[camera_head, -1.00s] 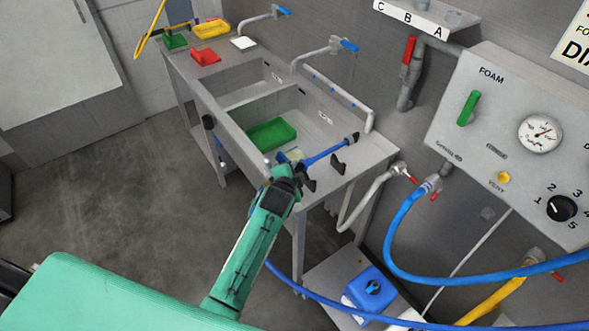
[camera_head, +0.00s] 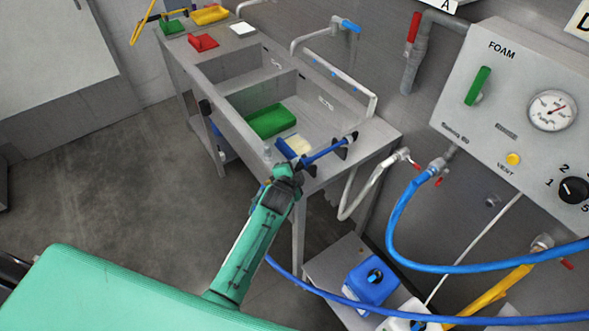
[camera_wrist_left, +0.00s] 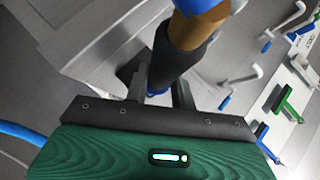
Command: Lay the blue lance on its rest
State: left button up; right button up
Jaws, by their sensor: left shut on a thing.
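The blue lance (camera_head: 325,151) is held in my left gripper (camera_head: 288,174) over the front right corner of the steel sink bench. Its blue tube points right and slightly up to a dark tip. In the left wrist view my left gripper (camera_wrist_left: 160,92) is shut around the lance's dark grip (camera_wrist_left: 182,62), with a brown section and blue part beyond. The rest appears as two black brackets on the bench top, one (camera_head: 341,153) under the tube near its tip, the other (camera_head: 310,170) close by my gripper. I cannot tell whether the lance touches them. My right gripper is out of view.
The sink bench (camera_head: 235,125) holds a green tray (camera_head: 270,121) and a blue-edged pale item (camera_head: 297,145). A blue hose (camera_head: 396,240) hangs from the wall pipe at right. A blue canister (camera_head: 371,282) stands on a low shelf. Floor at left is clear.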

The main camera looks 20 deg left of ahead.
pick_arm(q)
jog(key=o, duration=0.7)
jog(key=shift+s, duration=0.15)
jog(key=b+v, duration=0.3)
jog(key=v, duration=1)
jog(key=shift+s+r, duration=0.15)
jog(key=shift+s, duration=0.05)
